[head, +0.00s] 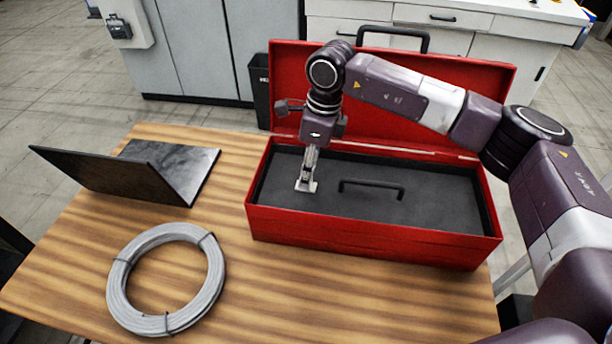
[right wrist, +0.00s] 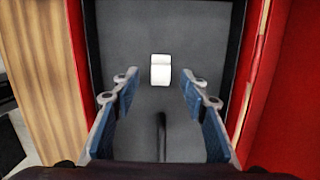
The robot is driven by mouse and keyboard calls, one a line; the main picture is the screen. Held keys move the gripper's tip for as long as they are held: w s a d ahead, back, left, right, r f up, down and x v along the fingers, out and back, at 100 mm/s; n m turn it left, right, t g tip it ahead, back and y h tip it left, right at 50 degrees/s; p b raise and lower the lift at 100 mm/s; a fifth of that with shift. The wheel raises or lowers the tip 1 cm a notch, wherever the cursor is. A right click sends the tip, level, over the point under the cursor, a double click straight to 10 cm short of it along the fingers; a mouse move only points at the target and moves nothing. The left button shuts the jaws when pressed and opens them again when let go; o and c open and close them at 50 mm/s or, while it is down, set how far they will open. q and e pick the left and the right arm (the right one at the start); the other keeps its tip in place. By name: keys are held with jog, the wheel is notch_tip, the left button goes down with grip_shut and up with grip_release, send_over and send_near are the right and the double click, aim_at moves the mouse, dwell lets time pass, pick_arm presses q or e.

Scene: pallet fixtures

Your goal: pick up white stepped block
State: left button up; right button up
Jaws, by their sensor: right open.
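The white stepped block (right wrist: 160,70) lies on the dark grey inner surface of the open red toolbox, in the upper middle of the right wrist view. It shows as a small pale shape at the left part of the toolbox in the head view (head: 305,187), partly hidden by my right gripper (head: 309,168). My right gripper points down above the block. In the right wrist view its two blue-padded fingers (right wrist: 160,86) are spread wide, with the block seen between and beyond them and nothing held. My left gripper is not in view.
The red toolbox (head: 370,240) has raised walls and an upright lid (head: 450,90) behind my right arm. A black handle (head: 372,186) rises right of the block. A cable coil (head: 118,285) and dark angled plate (head: 110,175) lie on the wooden table (head: 300,300).

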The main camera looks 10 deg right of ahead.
notch_tip(320, 180, down, 2)
jog(key=shift+w+a+f, duration=0.1)
jog(key=shift+w+a, duration=0.05)
grip_shut()
dwell(0.4)
